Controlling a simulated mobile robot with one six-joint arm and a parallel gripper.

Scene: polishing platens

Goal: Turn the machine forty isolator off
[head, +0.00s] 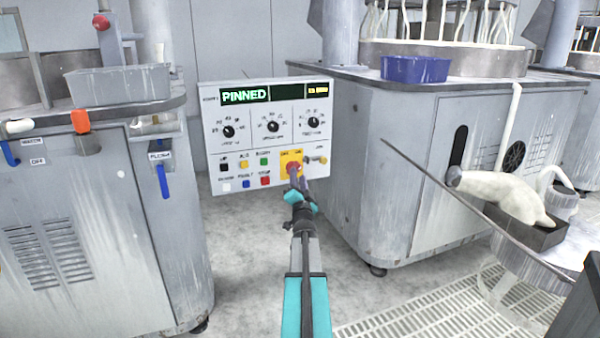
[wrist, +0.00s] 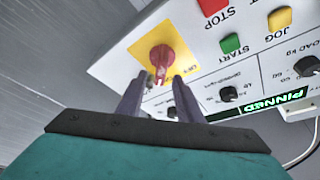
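The isolator is a red rotary knob (wrist: 162,60) on a yellow plate (wrist: 142,48), low on the right of the control panel (head: 215,120). In the head view the knob (head: 292,167) is partly covered by my gripper (head: 295,182). In the wrist view my gripper (wrist: 158,88) has two grey-purple fingers spread apart. The knob's grip shows between and just beyond their tips; I cannot tell whether they touch it. The grip runs roughly up and down in the wrist view. The panel display (head: 245,95) reads PINNED in green.
Coloured push buttons (head: 244,163) sit left of the isolator and three black dials (head: 273,126) above it. Grey machine cabinets stand left (head: 100,220) and right (head: 390,190), close beside the panel. A thin dark rod (head: 480,210) crosses the right side.

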